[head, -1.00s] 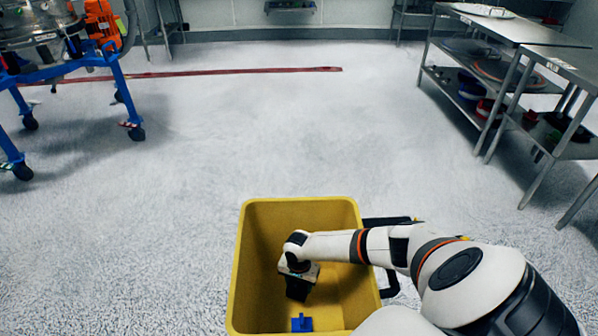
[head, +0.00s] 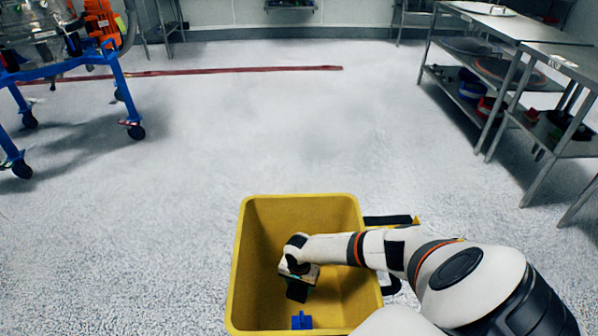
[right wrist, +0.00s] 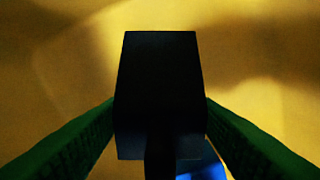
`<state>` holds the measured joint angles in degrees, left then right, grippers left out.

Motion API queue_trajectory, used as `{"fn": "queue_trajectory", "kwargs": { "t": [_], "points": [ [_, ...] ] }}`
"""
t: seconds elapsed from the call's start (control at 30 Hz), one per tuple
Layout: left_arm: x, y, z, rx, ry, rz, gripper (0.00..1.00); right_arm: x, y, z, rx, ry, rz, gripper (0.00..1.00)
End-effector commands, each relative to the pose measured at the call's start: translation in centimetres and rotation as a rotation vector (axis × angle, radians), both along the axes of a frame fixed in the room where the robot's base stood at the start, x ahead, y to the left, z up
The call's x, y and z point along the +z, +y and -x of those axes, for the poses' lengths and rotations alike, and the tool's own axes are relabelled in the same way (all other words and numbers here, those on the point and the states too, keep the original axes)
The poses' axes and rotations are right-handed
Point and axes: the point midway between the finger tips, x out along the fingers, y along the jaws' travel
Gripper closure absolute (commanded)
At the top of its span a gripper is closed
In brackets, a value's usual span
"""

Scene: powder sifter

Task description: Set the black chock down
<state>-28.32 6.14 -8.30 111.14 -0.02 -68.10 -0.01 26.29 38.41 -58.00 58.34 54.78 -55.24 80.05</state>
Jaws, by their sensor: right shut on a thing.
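My right gripper (head: 297,283) reaches down inside the yellow bin (head: 236,285), in the lower middle of the head view. It is shut on the black chock, which shows as a dark block (right wrist: 160,85) between the two green fingers in the right wrist view. In the head view the chock is mostly hidden by the gripper and hand. I cannot tell whether the chock touches the bin floor. My left gripper is not in view.
A small blue piece (head: 302,321) lies in the bin, close to the gripper on the near side. A blue wheeled frame (head: 120,90) stands at the far left and steel shelving (head: 520,90) at the right. The floor between is clear.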

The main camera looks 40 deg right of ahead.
Motion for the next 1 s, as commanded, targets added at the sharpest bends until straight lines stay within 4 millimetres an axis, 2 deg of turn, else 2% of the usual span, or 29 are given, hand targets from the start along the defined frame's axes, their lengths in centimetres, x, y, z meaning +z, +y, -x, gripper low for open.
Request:
{"fn": "queue_trajectory", "kwargs": {
  "t": [0.33,0.37,0.47,0.5,0.87,1.0],
  "points": [
    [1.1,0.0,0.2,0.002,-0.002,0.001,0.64,-0.4,0.0,0.0,0.0,0.0,0.001,0.74],
    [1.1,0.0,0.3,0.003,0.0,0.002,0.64,-0.4,0.0,0.0,0.0,0.0,0.001,0.43],
    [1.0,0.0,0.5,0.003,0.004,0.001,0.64,-0.4,0.0,0.0,0.0,0.001,0.0,0.26],
    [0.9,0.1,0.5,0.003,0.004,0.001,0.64,-0.4,0.0,0.0,0.0,0.0,0.0,0.24],
    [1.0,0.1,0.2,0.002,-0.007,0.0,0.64,-0.1,0.0,0.0,0.001,0.0,0.001,0.24],
    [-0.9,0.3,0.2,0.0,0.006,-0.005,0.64,1.0,0.0,0.0,0.003,0.0,0.001,0.24]
  ]
}}
